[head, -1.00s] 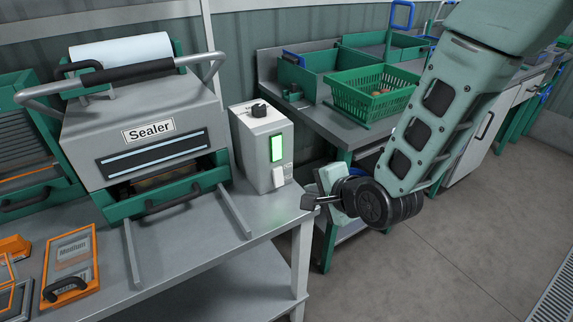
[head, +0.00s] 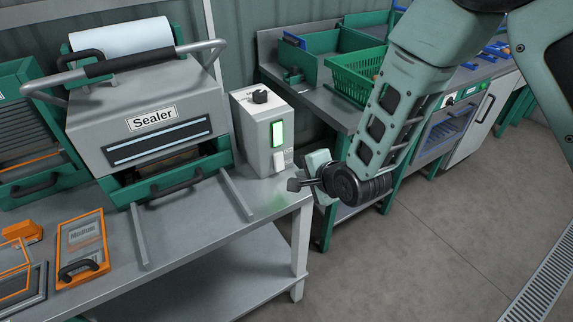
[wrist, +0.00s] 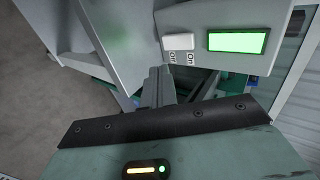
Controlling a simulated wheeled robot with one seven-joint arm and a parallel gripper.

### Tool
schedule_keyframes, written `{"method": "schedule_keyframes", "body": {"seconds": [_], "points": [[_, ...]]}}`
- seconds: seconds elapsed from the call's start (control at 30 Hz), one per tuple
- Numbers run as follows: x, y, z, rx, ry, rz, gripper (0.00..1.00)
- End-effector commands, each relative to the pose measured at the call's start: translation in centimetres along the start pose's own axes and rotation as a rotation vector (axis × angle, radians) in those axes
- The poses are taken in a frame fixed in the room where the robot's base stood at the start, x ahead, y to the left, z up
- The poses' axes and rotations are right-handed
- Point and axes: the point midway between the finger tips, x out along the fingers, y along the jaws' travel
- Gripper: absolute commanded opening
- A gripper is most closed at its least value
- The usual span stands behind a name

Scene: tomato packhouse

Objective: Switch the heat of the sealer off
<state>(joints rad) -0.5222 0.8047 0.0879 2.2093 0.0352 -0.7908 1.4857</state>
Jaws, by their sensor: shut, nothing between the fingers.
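The sealer (head: 120,145) stands on the metal table with its drawer front below the label. Its grey control box (head: 252,112) stands to its right, with a black knob on top, a lit green display (head: 277,134) and a white rocker switch (head: 279,161) low on the front. In the wrist view the white switch (wrist: 179,41) sits beside the lit green display (wrist: 238,41), with small markings by it. My gripper (head: 292,184) is shut and empty, just in front of and below the switch, apart from it in the head view. In the wrist view the fingers (wrist: 158,82) point toward the box.
Two metal rails (head: 236,194) run forward on the table (head: 195,230). Orange-framed trays (head: 82,245) lie at the left. A bench with green crates (head: 350,85) stands behind my arm. The floor at right is open.

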Motion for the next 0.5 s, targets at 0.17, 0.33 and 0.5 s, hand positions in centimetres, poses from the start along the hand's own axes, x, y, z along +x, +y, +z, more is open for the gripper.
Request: {"method": "schedule_keyframes", "body": {"seconds": [0.17,0.33,0.5], "points": [[3.6,-0.1,0.1,-0.001,0.0,0.002,0.0],[6.3,-0.9,0.0,-0.003,0.0,0.0,0.0],[7.9,-1.6,0.0,-0.002,0.0,0.0,0.0]]}}
